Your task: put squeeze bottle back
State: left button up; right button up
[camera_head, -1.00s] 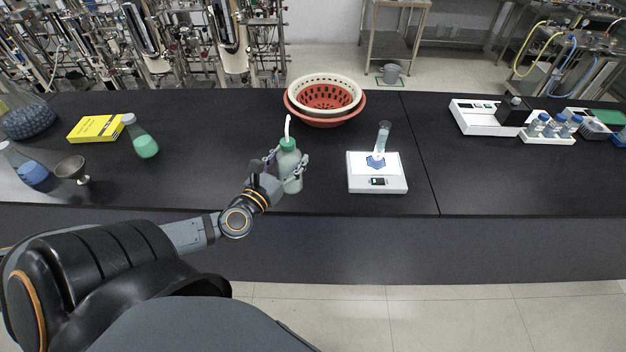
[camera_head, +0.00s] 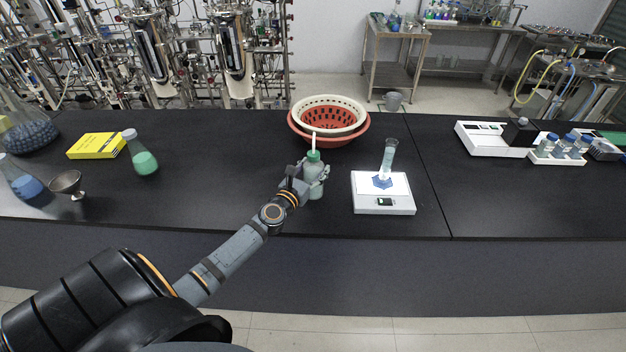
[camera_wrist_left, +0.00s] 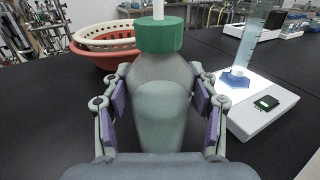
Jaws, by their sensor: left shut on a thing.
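The squeeze bottle (camera_head: 314,181) is grey-green with a green cap and a pale spout. It is upright over the black bench, just left of the scale. My left gripper (camera_head: 313,176) is shut around its body. In the left wrist view the bottle (camera_wrist_left: 157,95) fills the middle, between the purple pads of the left gripper (camera_wrist_left: 160,108). Its base is hidden there, and I cannot tell whether it touches the bench. My right gripper is not in view.
A white scale (camera_head: 368,203) bearing a graduated cylinder (camera_head: 388,157) stands close on the right. Nested baskets (camera_head: 342,136) stand behind the bottle. Bench between flask and bottle is clear.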

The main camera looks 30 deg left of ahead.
pick_arm(q)
notch_tip(320, 180, down, 3)
jog(key=shift+f+b, duration=0.1)
jog(key=shift+b, duration=0.55)
jog(key=shift+r, duration=0.2)
jog(key=shift+f, duration=0.2)
jog(key=o, duration=1.5)
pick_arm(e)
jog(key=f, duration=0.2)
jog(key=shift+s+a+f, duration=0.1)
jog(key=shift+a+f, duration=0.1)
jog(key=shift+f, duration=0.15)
pick_arm(q)
jog(key=shift+r+p, duration=0.3)
jog(key=s+d+b, duration=0.1)
jog(key=s+b, duration=0.1)
jog(key=s, duration=1)
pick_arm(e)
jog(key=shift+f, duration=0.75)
